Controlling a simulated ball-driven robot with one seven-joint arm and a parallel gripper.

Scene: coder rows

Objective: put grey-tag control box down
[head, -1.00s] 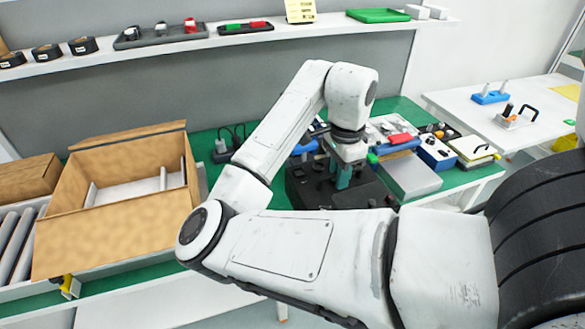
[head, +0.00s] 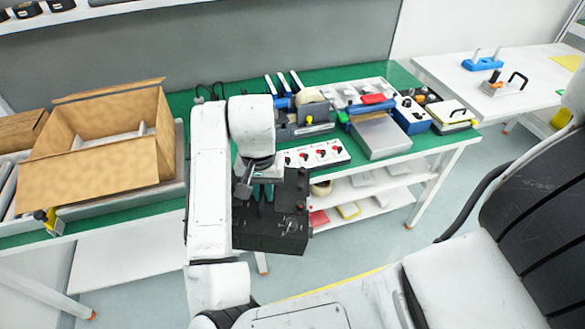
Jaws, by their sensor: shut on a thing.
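My gripper (head: 262,190) points down and is shut on a dark control box (head: 275,224), whose top carries small knobs and a round dial. The box is held in the air at the front edge of the green-topped bench, partly in front of it. My arm hides part of the box's left and rear. I cannot make out a grey tag on it.
An open cardboard box (head: 88,188) stands at left. A white box with red knobs (head: 318,154), a grey sealer-like device (head: 381,137) and a blue box (head: 411,115) crowd the bench (head: 200,112). A white side table (head: 530,90) has free room.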

